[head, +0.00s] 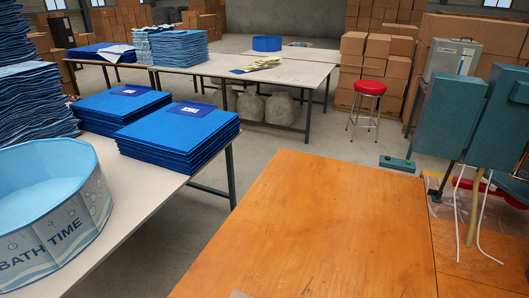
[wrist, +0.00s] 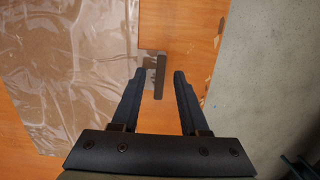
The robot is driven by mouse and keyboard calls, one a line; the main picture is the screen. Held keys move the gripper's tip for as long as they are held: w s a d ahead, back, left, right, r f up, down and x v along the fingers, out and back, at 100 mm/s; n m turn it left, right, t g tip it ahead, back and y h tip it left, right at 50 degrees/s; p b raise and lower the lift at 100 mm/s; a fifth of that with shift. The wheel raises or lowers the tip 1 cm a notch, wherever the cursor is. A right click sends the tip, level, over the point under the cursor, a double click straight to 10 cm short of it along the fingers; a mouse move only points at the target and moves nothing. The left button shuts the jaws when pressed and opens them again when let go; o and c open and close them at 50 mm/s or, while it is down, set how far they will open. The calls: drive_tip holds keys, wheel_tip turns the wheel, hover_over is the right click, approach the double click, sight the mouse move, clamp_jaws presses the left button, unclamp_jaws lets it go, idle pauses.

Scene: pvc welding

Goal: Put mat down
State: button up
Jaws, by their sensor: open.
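My gripper (wrist: 159,72) shows only in the wrist view, open and with nothing between its fingers. It points down over an orange wooden table (wrist: 180,22). A clear, wrinkled plastic sheet (wrist: 65,65) lies flat on this table to the left of the fingers. A small dark bar (wrist: 159,78) lies between and below the fingertips, by the table's right edge. In the head view, two stacks of flat blue mats (head: 178,135) (head: 120,103) rest on a white table at the left. I cannot tell which piece is the task's mat.
The orange table (head: 310,220) is mostly bare in the head view. A round blue tub (head: 50,215) stands on the white table (head: 150,205). Teal machine parts (head: 448,115) stand at right, and a red stool (head: 368,90) is behind. Concrete floor (wrist: 275,80) lies right of the table.

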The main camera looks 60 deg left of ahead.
drive_tip(key=shift+r, duration=0.1)
wheel_tip(320, 180, up, 12)
drive_tip(key=a, duration=0.1)
drive_tip(key=w+a+r+m+t+y, duration=0.1)
drive_tip(key=w+r+m+t+y, duration=0.2)
drive_tip(key=w+r, duration=0.5)
drive_tip(key=w+a+r+m+t+y, duration=0.15)
drive_tip(key=w+r+m+t, duration=0.25)
drive_tip(key=w+r, duration=0.45)
drive_tip(key=w+d+r+m+t, duration=0.2)
drive_tip(key=w+r, duration=0.2)
drive_tip(key=r, duration=0.3)
drive_tip(key=w+d+r+m+t, duration=0.2)
drive_tip(key=w+r+m+t, duration=0.15)
drive_tip(key=r, duration=0.35)
drive_tip(key=d+r+m+t, duration=0.3)
drive_tip(key=d+r+t, duration=0.15)
drive_tip(key=r, duration=0.65)
drive_tip(key=d+r+m+t, duration=0.3)
drive_tip(key=d+r, duration=0.3)
drive_tip(key=r, duration=0.5)
drive_tip(key=s+d+r+m+t+h, duration=0.1)
drive_tip(key=s+d+r+m+t, duration=0.1)
drive_tip(key=s+r, duration=0.3)
drive_tip(key=s+d+r+m+t+h, duration=0.2)
drive_tip(key=s+d+r+m+t, duration=0.1)
drive_tip(key=r, duration=0.7)
drive_tip(key=shift+s+d+r+m+t+p, duration=0.15)
drive_tip(key=shift+s+d+m+t+p, duration=0.25)
drive_tip(key=shift+s+d+t, duration=0.6)
